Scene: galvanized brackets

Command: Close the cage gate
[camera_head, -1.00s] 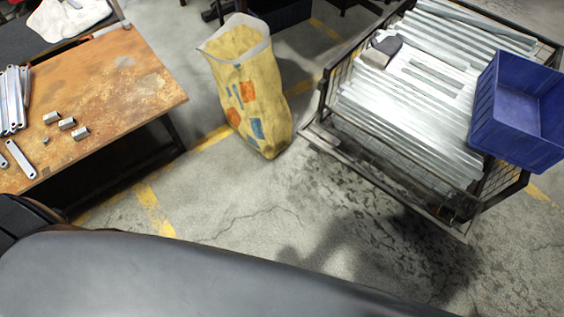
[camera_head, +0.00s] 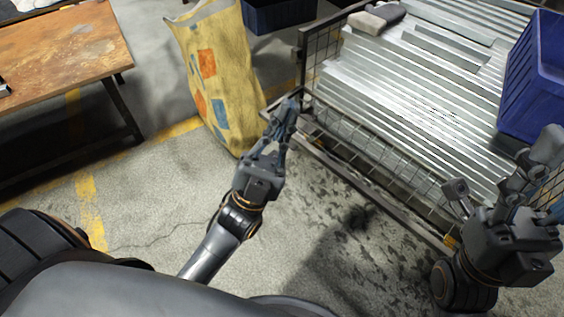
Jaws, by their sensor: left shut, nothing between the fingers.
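The wire-mesh cage (camera_head: 302,60) holds a stack of long galvanized profiles (camera_head: 420,90). A mesh panel (camera_head: 365,160) runs along its near side, lower than the top of the stack; I take it as the gate, and cannot tell how far it is tilted. My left gripper (camera_head: 288,108) is shut and empty, its fingertips at the cage's near left corner, overlapping the frame there; contact is unclear. My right gripper (camera_head: 498,165) has its fingers spread apart and empty, in front of the cage's near right part, hiding that corner.
A blue bin (camera_head: 535,85) sits on the profiles at the right. A yellow sack (camera_head: 212,75) stands close left of my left gripper. A rusty-topped table (camera_head: 65,45) is at the left. The floor between is clear.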

